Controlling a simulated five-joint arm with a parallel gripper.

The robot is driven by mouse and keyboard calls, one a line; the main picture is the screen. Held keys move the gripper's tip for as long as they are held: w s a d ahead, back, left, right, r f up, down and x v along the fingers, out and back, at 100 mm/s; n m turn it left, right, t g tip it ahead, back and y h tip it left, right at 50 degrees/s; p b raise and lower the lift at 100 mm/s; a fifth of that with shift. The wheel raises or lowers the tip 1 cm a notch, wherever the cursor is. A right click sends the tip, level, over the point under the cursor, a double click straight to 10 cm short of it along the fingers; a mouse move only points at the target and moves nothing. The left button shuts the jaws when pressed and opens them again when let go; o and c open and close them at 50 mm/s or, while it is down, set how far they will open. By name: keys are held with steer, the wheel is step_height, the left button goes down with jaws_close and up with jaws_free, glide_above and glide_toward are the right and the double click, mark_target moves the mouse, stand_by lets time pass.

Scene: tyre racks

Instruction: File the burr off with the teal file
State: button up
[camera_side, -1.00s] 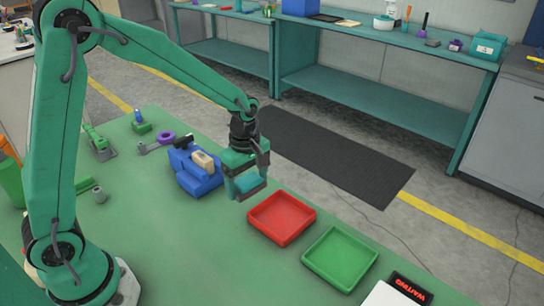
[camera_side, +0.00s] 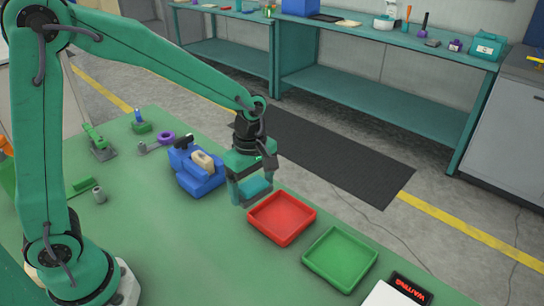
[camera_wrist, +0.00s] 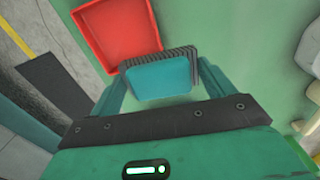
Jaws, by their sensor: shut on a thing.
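My gripper (camera_side: 252,194) is shut on the teal file (camera_side: 258,186) and holds it above the table, just left of the red tray. In the wrist view the file (camera_wrist: 157,80) is a teal block with a dark, ridged edge, between the two fingers. A blue vise (camera_side: 203,182) stands to the left of my gripper in the side view, apart from it. A tan workpiece (camera_side: 203,160) sits in the vise. The burr is too small to make out.
A red tray (camera_side: 282,240) and a green tray (camera_side: 318,276) lie to the right. A dark display (camera_side: 410,289) reads "WAITING". The table front is clear.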

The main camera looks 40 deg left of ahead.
steer(key=shift+o, duration=0.9)
steer(key=shift+w+a+r, duration=0.1)
steer(key=shift+w+a, duration=0.1)
steer(key=shift+a, duration=0.25)
steer(key=shift+c, duration=0.4)
steer(key=w+a+r, duration=0.2)
steer(key=w+a, duration=0.1)
steer(key=a, duration=0.7)
steer(key=r, duration=0.2)
glide_above(202, 156)
steer(key=shift+f, duration=0.15)
steer(key=shift+f, duration=2.15)
steer(key=shift+f, duration=0.85)
stand_by(1.4)
